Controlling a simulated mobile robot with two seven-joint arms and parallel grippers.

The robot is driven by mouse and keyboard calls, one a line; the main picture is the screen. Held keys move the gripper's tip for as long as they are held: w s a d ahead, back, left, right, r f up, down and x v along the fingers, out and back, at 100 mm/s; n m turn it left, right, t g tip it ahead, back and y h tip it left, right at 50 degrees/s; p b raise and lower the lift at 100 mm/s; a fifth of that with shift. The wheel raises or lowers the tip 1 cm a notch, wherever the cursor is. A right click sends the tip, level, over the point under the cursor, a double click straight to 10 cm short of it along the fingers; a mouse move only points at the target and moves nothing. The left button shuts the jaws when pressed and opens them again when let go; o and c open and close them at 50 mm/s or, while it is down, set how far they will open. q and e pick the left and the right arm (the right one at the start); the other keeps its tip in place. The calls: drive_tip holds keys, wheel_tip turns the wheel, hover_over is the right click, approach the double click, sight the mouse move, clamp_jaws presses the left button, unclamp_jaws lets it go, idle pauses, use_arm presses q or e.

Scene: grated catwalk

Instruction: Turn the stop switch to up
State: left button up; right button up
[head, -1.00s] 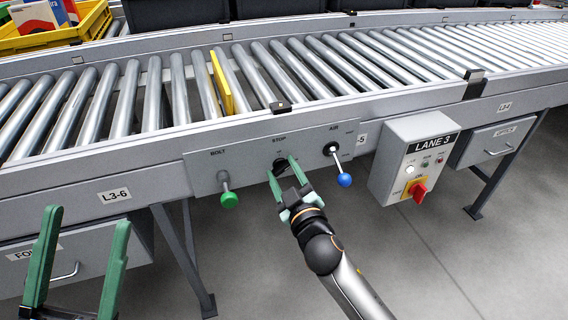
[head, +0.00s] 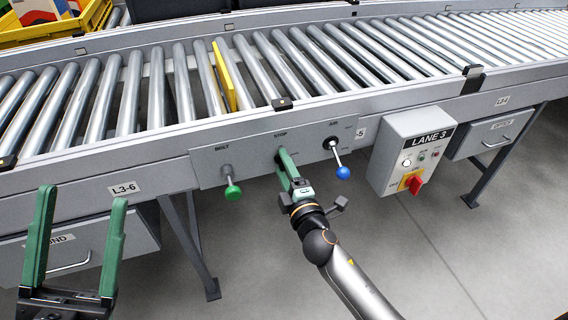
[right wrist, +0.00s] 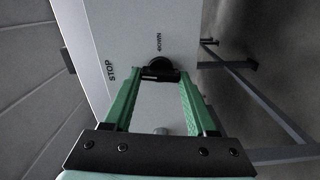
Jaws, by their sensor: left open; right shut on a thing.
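The stop switch is a black knob (right wrist: 160,68) under the STOP label on the grey panel (head: 207,170) at the conveyor's side. In the head view it is mostly hidden by my right gripper (head: 284,160). In the right wrist view the finger tips stand on both sides of the knob, shut on it; a DOWN label is beside it. The wrist picture is turned, with STOP to its left. Which way the knob points is hard to tell. My left gripper (head: 82,197) is open and empty at the lower left.
A green-tipped BOLT lever (head: 232,190) is left of the switch and a blue-tipped AIR lever (head: 343,172) close on its right. A LANE 3 box (head: 405,160) with a red handle juts out further right. A roller conveyor (head: 130,95) runs above.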

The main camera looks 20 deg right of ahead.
use_arm(q)
drive_tip(key=shift+r, duration=0.2)
use_arm(e)
drive_tip(key=shift+r+n, duration=0.1)
drive_tip(key=shift+n, duration=0.5)
drive_tip(key=o, duration=1.4)
drive_tip(key=shift+c, duration=0.2)
use_arm(q)
drive_tip(key=shift+r, duration=0.1)
